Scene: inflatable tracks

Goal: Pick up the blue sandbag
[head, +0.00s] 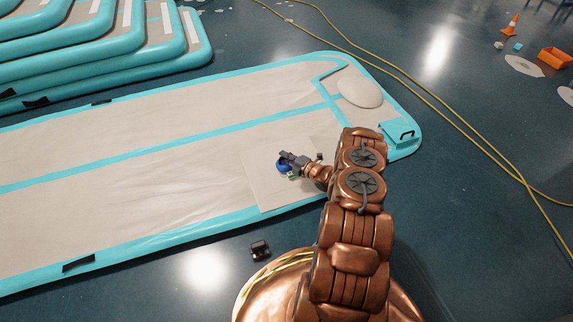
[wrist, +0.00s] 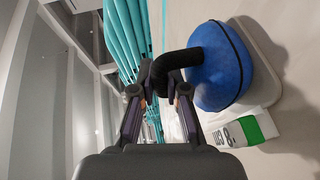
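The blue sandbag (wrist: 222,65) is a rounded blue body with a dark seam and a thick black handle (wrist: 180,60). In the wrist view it is at the upper right, beside my gripper (wrist: 161,85). The handle curves over to between my two fingertips, which stand apart. I cannot tell whether they press on it. In the head view the sandbag is a small blue patch (head: 282,165) partly hidden by my gripper (head: 286,158), low over the beige mat.
The turquoise-edged inflatable track (head: 120,167) lies beneath. Stacked tracks (head: 130,50) stand at upper left. A yellow hose (head: 440,105) crosses the floor at right. A small dark object (head: 260,250) lies in front.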

